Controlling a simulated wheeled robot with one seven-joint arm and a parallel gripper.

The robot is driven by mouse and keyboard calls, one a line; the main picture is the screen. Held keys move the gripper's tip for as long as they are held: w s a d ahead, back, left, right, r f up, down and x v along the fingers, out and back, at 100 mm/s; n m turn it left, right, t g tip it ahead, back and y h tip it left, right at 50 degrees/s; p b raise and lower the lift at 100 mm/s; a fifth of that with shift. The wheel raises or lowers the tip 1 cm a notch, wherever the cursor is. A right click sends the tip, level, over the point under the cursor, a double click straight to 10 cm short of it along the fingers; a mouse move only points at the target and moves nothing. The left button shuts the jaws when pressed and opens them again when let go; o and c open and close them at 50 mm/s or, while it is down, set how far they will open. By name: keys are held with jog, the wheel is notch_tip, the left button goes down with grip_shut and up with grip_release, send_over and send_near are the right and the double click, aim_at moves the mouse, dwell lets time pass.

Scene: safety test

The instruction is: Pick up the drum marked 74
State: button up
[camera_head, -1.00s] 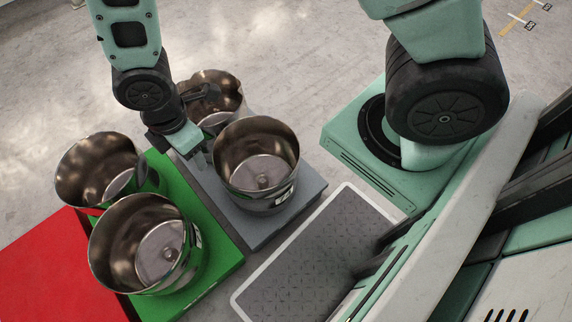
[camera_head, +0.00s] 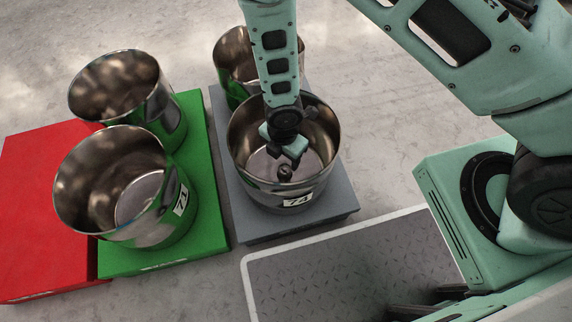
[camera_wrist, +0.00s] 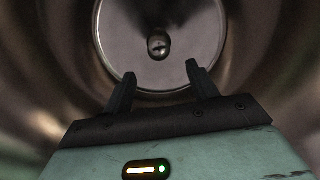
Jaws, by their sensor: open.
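The drum marked 74 (camera_head: 297,199) is an open-topped shiny metal drum standing upright at the front of the grey platform (camera_head: 262,228). Its label faces the camera. In the head view, my gripper (camera_head: 283,150) points down inside the drum's opening, above a small dark knob (camera_head: 285,173) on the drum's floor. The wrist view looks into the drum. There my gripper (camera_wrist: 160,84) is open and empty, with its two fingers apart and the knob (camera_wrist: 158,45) beyond their tips. I see no contact with the knob.
A similar drum marked 71 (camera_head: 130,195) stands on the green platform (camera_head: 212,215), with another drum (camera_head: 120,90) behind it. A further drum (camera_head: 232,58) stands behind drum 74, partly hidden by my arm. A red platform (camera_head: 40,200) lies at left.

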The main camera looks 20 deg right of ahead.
aim_at(284, 168)
notch_tip(284, 168, down, 5)
jog(key=shift+r+b, duration=0.2)
jog(key=shift+b, duration=0.65)
notch_tip(284, 168, down, 5)
jog(key=b, duration=0.3)
jog(key=shift+w+d+f+b, duration=0.1)
jog(key=shift+w+f+b, duration=0.05)
jog(key=shift+b, duration=0.25)
grip_shut()
